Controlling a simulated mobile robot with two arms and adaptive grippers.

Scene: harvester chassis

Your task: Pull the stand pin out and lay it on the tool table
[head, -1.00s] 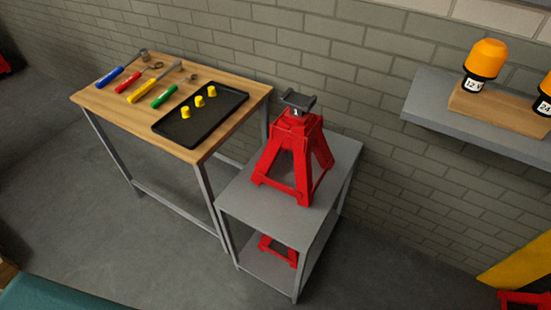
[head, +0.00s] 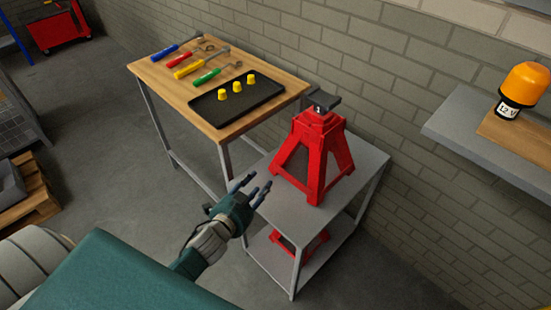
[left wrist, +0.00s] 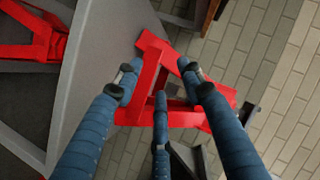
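The red jack stand (head: 313,150) with a dark saddle on top stands upright on the grey shelf unit (head: 345,195). I cannot make out the stand pin in any view. The tool table (head: 160,80) has a wooden top and stands left of and behind the shelf unit. My left gripper (head: 255,186) is open and empty, left of the stand and apart from it. In the left wrist view its three blue fingers are spread (left wrist: 160,82), with the stand's red frame (left wrist: 150,58) beyond them. My right gripper is out of view.
Several colour-handled tools (head: 190,67) and a black tray (head: 262,98) with yellow pieces (head: 237,87) lie on the table. Another red stand (head: 298,243) is on the lower shelf. A wall shelf (head: 470,125) holds an orange-capped item (head: 523,85).

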